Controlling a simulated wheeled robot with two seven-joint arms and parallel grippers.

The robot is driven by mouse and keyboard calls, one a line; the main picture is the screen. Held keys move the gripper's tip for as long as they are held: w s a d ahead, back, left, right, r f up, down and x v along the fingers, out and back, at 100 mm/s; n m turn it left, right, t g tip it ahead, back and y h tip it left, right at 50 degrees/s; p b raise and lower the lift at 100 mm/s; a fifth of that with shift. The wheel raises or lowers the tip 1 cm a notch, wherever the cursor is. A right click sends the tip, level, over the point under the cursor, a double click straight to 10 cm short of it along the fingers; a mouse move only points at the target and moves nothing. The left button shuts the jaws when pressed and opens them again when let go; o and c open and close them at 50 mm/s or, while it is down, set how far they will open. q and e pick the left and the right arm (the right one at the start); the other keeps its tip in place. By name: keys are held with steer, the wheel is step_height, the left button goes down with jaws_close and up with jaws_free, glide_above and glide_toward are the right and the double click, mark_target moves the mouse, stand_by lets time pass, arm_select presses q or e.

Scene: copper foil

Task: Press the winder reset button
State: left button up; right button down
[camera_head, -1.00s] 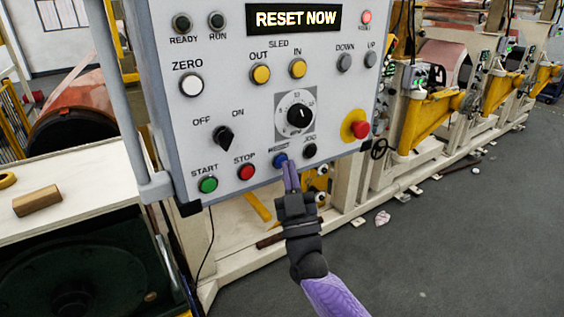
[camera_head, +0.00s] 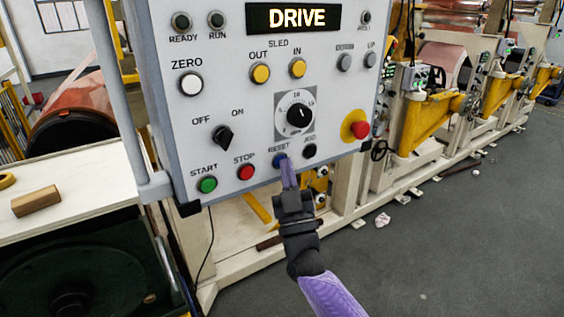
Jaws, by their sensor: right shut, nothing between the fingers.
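The blue reset button (camera_head: 279,160) sits in the bottom row of the grey control panel (camera_head: 215,110), under a label reading RESET. My right gripper (camera_head: 287,162) is shut, with its purple fingertips at the right edge of the blue button and partly over it. I cannot tell whether the tips touch it. The display (camera_head: 293,18) at the top of the panel reads DRIVE. The red lamp at the top right (camera_head: 365,17) looks dark. My left gripper is not in view.
The red stop button (camera_head: 246,172) and black jog button (camera_head: 309,151) flank the blue button. A red emergency knob (camera_head: 360,130) on a yellow base sticks out at right. A wooden block (camera_head: 36,201) lies on the left bench. Grey floor is open at lower right.

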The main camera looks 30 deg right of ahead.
steer(key=shift+s+p, duration=0.45)
steer(key=shift+p, duration=0.1)
steer(key=shift+s, duration=0.35)
steer(key=s+p, duration=0.2)
steer(key=s, duration=0.1)
steer(key=s+p, duration=0.1)
steer(key=s, duration=0.1)
steer(key=shift+d, duration=0.25)
stand_by(0.6)
